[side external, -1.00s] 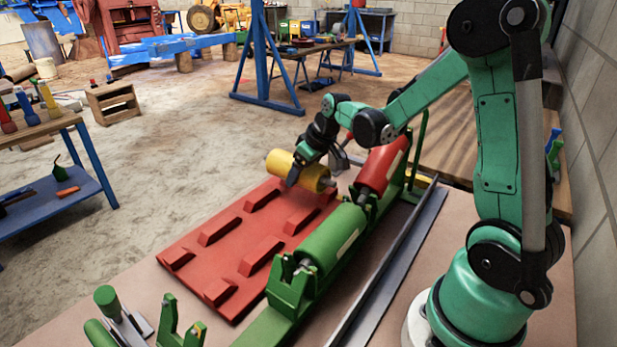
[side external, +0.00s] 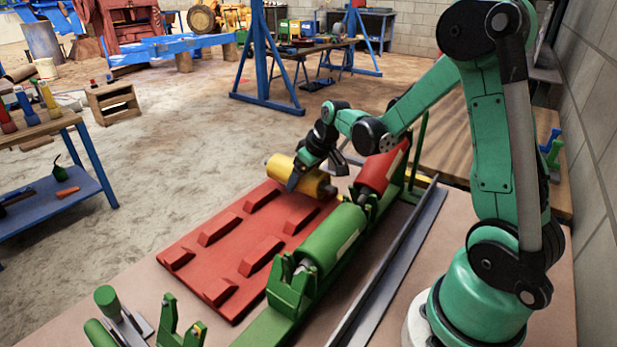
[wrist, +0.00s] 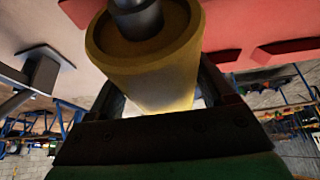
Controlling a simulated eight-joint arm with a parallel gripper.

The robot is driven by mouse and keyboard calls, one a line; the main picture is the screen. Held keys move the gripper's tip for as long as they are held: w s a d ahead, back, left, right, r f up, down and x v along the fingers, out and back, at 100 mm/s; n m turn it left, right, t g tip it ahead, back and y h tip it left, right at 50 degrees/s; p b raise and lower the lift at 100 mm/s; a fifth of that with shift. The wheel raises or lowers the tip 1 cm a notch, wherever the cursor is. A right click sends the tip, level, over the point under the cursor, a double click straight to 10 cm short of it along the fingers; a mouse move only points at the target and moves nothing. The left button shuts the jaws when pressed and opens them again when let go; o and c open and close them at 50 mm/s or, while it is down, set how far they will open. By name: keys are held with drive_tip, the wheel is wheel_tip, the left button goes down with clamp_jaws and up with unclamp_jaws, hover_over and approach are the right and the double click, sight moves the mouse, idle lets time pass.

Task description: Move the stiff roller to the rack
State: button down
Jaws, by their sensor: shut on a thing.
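My gripper (side external: 305,170) is shut on a yellow roller (side external: 279,166), which it holds over or at the far end of the red ribbed rack (side external: 225,251). In the wrist view the yellow roller (wrist: 150,75) lies between the jaws, with its dark end shaft toward the top. I cannot tell whether the roller touches the rack. A red roller (side external: 381,170) and a green roller (side external: 331,240) sit in line on the green frame (side external: 283,302), to the right of the rack. Which roller is the stiff one is not marked.
A grey rail (side external: 385,275) runs alongside the green frame. Green parts (side external: 107,298) stand at the near left of the bench. The rest of the red rack is clear between its raised ridges. A blue-legged table (side external: 80,190) stands off to the left.

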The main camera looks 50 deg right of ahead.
drive_tip(key=shift+f, duration=0.95)
unclamp_jaws()
drive_tip(key=shift+r, duration=0.1)
drive_tip(key=shift+v, duration=2.75)
drive_tip(key=s+a+r+t, duration=0.1)
drive_tip(key=s+a+r, duration=0.1)
drive_tip(key=a, duration=0.4)
drive_tip(key=s+a+r+t, duration=0.1)
drive_tip(key=s+a+r, duration=0.2)
drive_tip(key=s+a, duration=0.2)
drive_tip(key=shift+s+a+r, duration=0.2)
drive_tip(key=shift+s+a, duration=0.1)
drive_tip(key=shift+a, duration=0.95)
